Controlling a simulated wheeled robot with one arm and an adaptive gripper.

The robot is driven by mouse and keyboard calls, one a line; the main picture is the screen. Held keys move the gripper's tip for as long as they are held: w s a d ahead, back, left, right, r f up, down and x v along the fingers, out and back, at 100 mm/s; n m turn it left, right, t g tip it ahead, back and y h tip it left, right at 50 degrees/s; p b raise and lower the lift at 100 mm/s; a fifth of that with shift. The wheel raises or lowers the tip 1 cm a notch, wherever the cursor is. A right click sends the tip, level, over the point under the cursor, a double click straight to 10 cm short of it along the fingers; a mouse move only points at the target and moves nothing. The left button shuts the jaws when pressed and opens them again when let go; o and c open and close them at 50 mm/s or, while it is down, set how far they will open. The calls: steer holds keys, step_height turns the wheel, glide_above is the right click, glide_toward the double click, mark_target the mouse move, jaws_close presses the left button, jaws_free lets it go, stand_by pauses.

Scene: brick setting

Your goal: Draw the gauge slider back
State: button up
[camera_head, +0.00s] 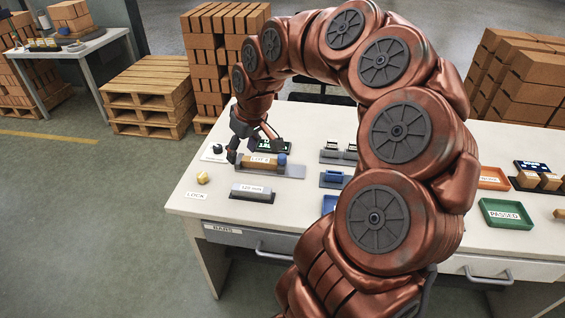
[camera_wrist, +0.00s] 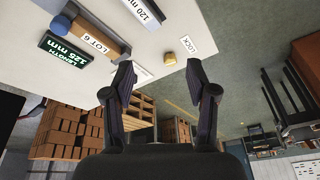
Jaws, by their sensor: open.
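The length gauge (camera_head: 295,171) is a grey base on the white table, left of my arm in the head view. A brown brick labelled LOT 6 (camera_head: 258,160) lies on it, with a blue knob (camera_head: 282,160) at its right end. The brick also shows in the wrist view (camera_wrist: 92,30), beside the display (camera_wrist: 67,52) reading LENGTH 125 mm. I cannot tell which part is the slider; its contact with the brick is hidden. My gripper (camera_head: 252,145) is open and empty, over the gauge's left end in the head view; its fingers also show in the wrist view (camera_wrist: 160,76).
A yellow knob (camera_head: 203,178) with a LOCK label stands near the table's left edge. A dark knob (camera_head: 217,148) is behind it. A grey 120 mm block (camera_head: 252,193) lies in front of the gauge. A green PASSED tray (camera_head: 506,214) is at right.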

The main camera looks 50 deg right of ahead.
steer(key=w+d+f+m+b, duration=0.1)
steer(key=d+f, duration=0.3)
steer(key=d, duration=0.6)
steer(key=m+t+h+b, duration=0.1)
glide_toward(282, 156)
steer(key=f, duration=0.1)
steer(key=shift+p+x, duration=0.45)
steer(key=shift+x, duration=3.65)
steer(key=shift+w+d, duration=0.1)
steer(key=shift+w, duration=0.1)
jaws_close()
